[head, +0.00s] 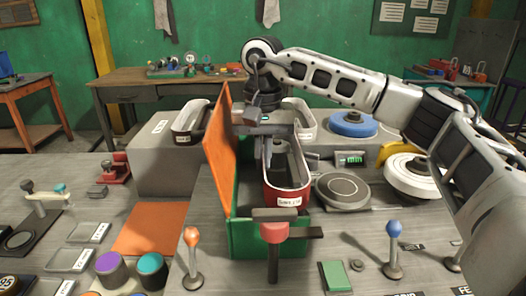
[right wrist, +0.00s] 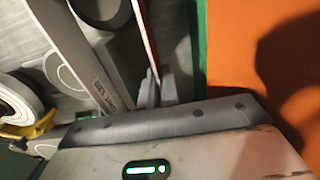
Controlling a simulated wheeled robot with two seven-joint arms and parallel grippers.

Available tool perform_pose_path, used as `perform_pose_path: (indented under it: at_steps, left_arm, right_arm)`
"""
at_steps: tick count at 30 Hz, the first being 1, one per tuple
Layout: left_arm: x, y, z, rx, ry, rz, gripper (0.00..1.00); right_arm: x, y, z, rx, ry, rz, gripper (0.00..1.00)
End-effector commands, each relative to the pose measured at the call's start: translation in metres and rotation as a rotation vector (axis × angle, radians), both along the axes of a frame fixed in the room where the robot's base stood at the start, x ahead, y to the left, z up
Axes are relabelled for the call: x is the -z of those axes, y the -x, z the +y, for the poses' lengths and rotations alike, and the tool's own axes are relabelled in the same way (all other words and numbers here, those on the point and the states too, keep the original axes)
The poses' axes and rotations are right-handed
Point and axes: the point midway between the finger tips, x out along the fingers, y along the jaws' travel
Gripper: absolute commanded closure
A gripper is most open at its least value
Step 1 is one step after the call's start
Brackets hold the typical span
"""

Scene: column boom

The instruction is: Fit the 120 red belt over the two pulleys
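The red belt (head: 270,192) is a long loop with a white label on its near end. It stands in or just over the green housing (head: 240,238), whose orange cover (head: 219,150) is swung open on the left. My right gripper (head: 266,155) reaches down at the belt's left side. In the right wrist view, the red belt (right wrist: 142,30) is a thin strip running between the fingertips (right wrist: 158,88), which look shut on it. I cannot make out the two pulleys; the belt and gripper cover that area. My left gripper is not in view.
A black belt (head: 188,122) and a pale belt (head: 303,118) lie behind. A grey disc (head: 342,190), white wheel (head: 410,170) and blue disc (head: 352,124) stand right. A red-knobbed lever (head: 274,233) is in front, with orange (head: 191,237) and blue (head: 394,229) knobs either side.

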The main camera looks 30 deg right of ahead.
Motion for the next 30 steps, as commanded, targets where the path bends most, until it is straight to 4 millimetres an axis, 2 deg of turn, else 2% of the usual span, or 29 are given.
perform_pose_path:
  at_steps: [6, 15, 30]
  left_arm:
    - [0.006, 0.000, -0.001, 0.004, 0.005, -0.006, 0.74]
    - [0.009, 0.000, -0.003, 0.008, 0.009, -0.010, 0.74]
    - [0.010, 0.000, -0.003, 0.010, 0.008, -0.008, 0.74]
  right_arm:
    - [0.018, 0.000, 0.000, 0.000, 0.000, 0.000, 1.00]
    - [0.033, 0.000, 0.000, 0.000, 0.000, -0.001, 1.00]
    - [0.037, 0.000, 0.000, 0.000, 0.000, -0.001, 1.00]
